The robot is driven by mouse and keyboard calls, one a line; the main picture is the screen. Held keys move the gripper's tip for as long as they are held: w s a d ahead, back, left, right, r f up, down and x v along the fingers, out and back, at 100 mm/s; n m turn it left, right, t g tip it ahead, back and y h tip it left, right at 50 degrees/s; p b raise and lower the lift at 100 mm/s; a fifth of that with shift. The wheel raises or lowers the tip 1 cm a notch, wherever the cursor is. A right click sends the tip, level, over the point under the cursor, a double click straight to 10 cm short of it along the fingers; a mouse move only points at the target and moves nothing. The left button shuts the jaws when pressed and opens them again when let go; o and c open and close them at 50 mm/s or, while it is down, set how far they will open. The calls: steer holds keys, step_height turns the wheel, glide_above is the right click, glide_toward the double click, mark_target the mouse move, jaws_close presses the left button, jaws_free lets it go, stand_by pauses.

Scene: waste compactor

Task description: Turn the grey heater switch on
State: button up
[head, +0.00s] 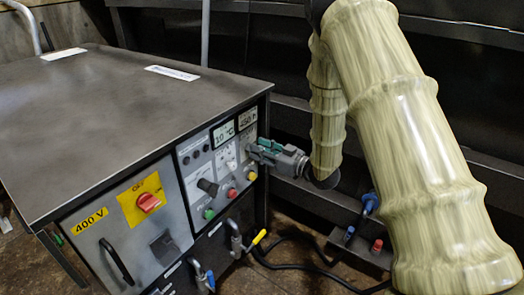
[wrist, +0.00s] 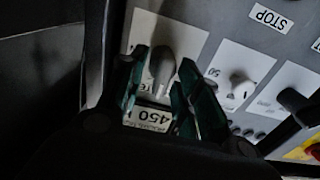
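The grey heater switch (wrist: 162,64) is a rounded lever-like knob on a white plate of the control panel, seen upside down in the wrist view. My gripper (wrist: 163,70) is open, with one teal finger on each side of the switch. A small gap shows between the switch and the fingers, though depth is hard to judge. In the head view my gripper (head: 254,149) is at the upper right of the panel face, and I cannot make out the switch behind it. The label by the switch is partly covered by a finger.
The control cabinet (head: 130,110) carries a red main switch (head: 148,203), a black lever (head: 208,187) and green (head: 209,214), red (head: 232,193) and yellow (head: 252,176) buttons. Pipes with coloured valves stand on the floor.

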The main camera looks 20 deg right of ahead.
steer(key=c, duration=0.7)
steer(key=shift+r+m+p, duration=0.15)
steer(key=shift+m+p, duration=0.15)
steer(key=shift+p, duration=0.25)
steer(key=m+p, duration=0.1)
steer(key=p, duration=0.2)
steer(key=shift+d+r+m, duration=0.15)
steer(key=shift+m, duration=0.25)
steer(key=m+p, duration=0.4)
steer(key=p, duration=0.1)
steer(key=shift+w+d, duration=0.2)
steer(key=m+p, duration=0.2)
steer(key=m, duration=0.1)
steer(key=f+m+p, duration=0.1)
steer(key=m+p, duration=0.1)
steer(key=m, duration=0.1)
steer(key=shift+w+d+m, duration=0.1)
steer(key=shift+d+m, duration=0.05)
steer(key=shift+m, duration=0.15)
steer(key=shift+f+m+p, duration=0.15)
steer(key=shift+m+p, duration=0.2)
steer(key=shift+m, duration=0.9)
steer(key=shift+f+m+p, duration=0.15)
steer(key=shift+m+p, duration=0.2)
steer(key=shift+m, duration=0.9)
